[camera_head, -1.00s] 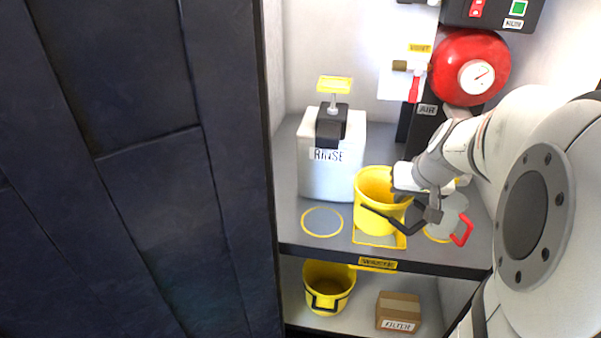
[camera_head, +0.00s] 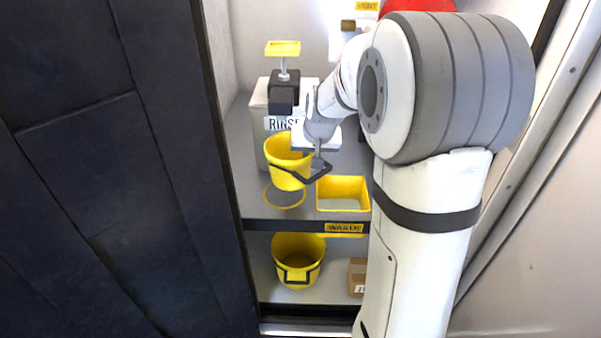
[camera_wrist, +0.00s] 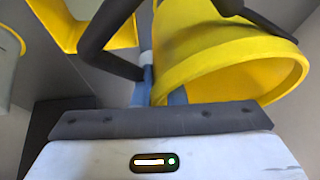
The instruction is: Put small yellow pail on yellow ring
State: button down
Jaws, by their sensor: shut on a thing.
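The small yellow pail (camera_head: 287,163) is in my gripper (camera_head: 316,163), which is shut on it at its right side in the head view. Its dark handle (camera_head: 302,176) hangs out toward the front. The yellow ring (camera_head: 285,206) is a thin circle on the grey shelf, and the pail's bottom covers its back part in the picture. The pail looks raised a little above the shelf. In the wrist view the pail (camera_wrist: 235,62) fills the upper right and the handle (camera_wrist: 108,35) crosses on the left.
A square yellow tray (camera_head: 343,207) stands right of the ring. The white RINSE container (camera_head: 257,140) is close behind the pail. A yellow bucket (camera_head: 297,282) and a cardboard box (camera_head: 357,273) stand on the lower shelf. A dark panel (camera_head: 110,170) borders the left.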

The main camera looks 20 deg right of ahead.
jog(key=shift+w+a+f+b, duration=0.15)
jog(key=shift+w+a+f, duration=0.2)
jog(key=shift+w, duration=0.2)
jog(key=shift+w+a+f+b, duration=0.15)
jog(key=shift+w+a+f, duration=0.15)
jog(key=shift+w, duration=0.2)
notch_tip(320, 180, down, 6)
jog(key=shift+r+b, duration=0.2)
jog(key=shift+b, duration=0.95)
jog(key=shift+w+a+f, duration=0.1)
jog(key=shift+w+f, duration=0.05)
jog(key=shift+f, duration=0.05)
jog(key=shift+r, duration=0.15)
jog(key=shift+f, duration=0.2)
jog(key=c, duration=1.5)
grip_release()
jog(key=shift+r, duration=0.1)
